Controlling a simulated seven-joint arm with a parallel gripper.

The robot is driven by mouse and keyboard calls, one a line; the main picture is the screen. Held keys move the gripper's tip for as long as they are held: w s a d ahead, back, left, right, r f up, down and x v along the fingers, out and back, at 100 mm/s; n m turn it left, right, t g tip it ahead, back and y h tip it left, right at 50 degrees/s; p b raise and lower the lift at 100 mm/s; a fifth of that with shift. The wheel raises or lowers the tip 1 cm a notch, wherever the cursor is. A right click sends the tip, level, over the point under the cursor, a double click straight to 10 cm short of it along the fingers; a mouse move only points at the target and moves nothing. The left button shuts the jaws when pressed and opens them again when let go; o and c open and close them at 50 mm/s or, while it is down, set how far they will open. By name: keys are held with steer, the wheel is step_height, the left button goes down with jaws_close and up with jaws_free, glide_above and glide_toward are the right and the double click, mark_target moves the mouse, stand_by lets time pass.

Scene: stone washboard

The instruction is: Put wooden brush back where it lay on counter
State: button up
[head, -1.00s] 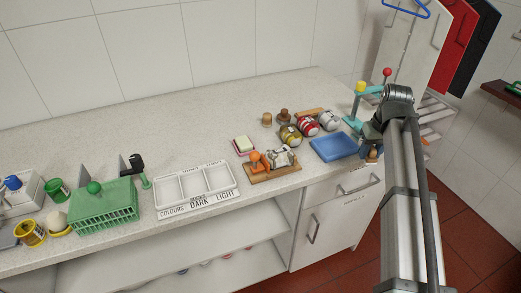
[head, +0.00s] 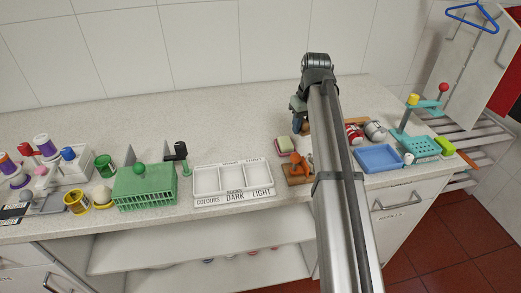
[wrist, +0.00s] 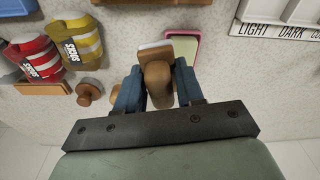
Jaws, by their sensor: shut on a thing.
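The wooden brush (wrist: 157,85), brown with a rounded handle and a pale strip at its far end, is between the two blue fingers of my gripper (wrist: 157,78) in the wrist view. My gripper is shut on it. In the head view my gripper (head: 298,118) is low over the back part of the speckled counter (head: 230,135), just behind and right of the pink-and-green soap dish (head: 285,145). The dish also shows beyond the brush in the wrist view (wrist: 169,17). I cannot tell whether the brush touches the counter.
A wooden knob (wrist: 88,92) stands close beside my gripper, with red (wrist: 33,57) and yellow (wrist: 82,42) sock rolls beyond it. The white sorting tray (head: 232,198) is to the left, the blue tray (head: 380,157) to the right. My arm hides part of the counter.

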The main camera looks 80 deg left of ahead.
steer(key=r+n, duration=0.2)
glide_above(260, 149)
steer(key=shift+w+d+f, duration=0.1)
steer(key=shift+f, duration=2.5)
steer(key=shift+d+f, duration=0.1)
steer(key=shift+f, duration=2.45)
steer(key=o, duration=1.1)
steer(key=shift+f, duration=0.15)
step_height(260, 149, up, 12)
steer(key=d, duration=0.1)
steer(key=shift+w+d, duration=0.2)
steer(key=shift+w, duration=0.1)
